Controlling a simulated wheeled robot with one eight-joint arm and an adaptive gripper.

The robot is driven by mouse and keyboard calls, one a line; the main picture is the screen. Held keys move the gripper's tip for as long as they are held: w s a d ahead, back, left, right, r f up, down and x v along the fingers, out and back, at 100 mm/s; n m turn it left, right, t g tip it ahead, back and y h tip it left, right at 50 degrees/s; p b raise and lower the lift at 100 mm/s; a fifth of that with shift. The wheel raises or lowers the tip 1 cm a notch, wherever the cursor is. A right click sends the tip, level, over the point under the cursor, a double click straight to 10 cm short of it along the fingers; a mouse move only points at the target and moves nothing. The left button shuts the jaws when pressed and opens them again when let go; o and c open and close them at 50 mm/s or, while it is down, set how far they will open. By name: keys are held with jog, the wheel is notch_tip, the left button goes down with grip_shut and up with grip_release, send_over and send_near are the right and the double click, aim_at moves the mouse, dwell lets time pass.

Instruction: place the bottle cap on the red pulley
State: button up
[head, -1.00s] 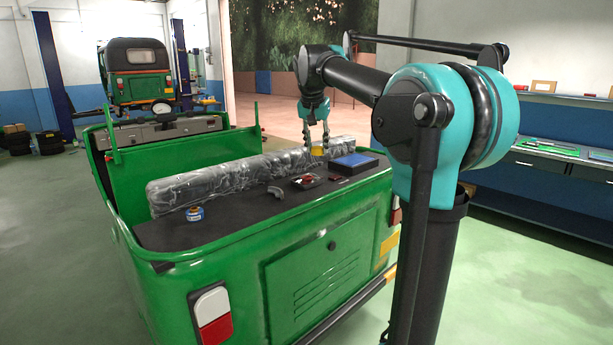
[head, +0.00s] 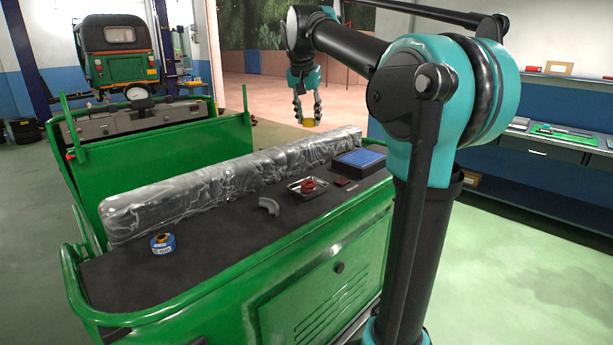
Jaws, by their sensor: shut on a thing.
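My gripper (head: 308,112) is shut on a small yellow piece (head: 308,122), which looks like the bottle cap. It holds the cap in the air, above and beyond the wrapped roll in the picture. The red pulley (head: 307,185) sits in a small metal tray (head: 294,190) on the green vehicle's dark rear deck. The gripper and cap are well apart from the pulley, higher in the picture and almost directly above it. The fingers hide part of the cap.
A long plastic-wrapped roll (head: 200,190) lies along the deck's back. The deck (head: 215,225) also holds a blue tape roll (head: 163,243), a grey curved piece (head: 268,206), a small dark-red piece (head: 341,182) and a black box with a blue top (head: 359,160). The deck's front middle is bare.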

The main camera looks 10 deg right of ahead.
aim_at(309, 182)
notch_tip(309, 182, down, 19)
dwell(0.5)
jog(key=o, duration=0.3)
jog(key=shift+f, duration=0.1)
jog(key=o, duration=0.4)
jog(key=shift+o, duration=0.2)
jog(key=v, duration=1.2)
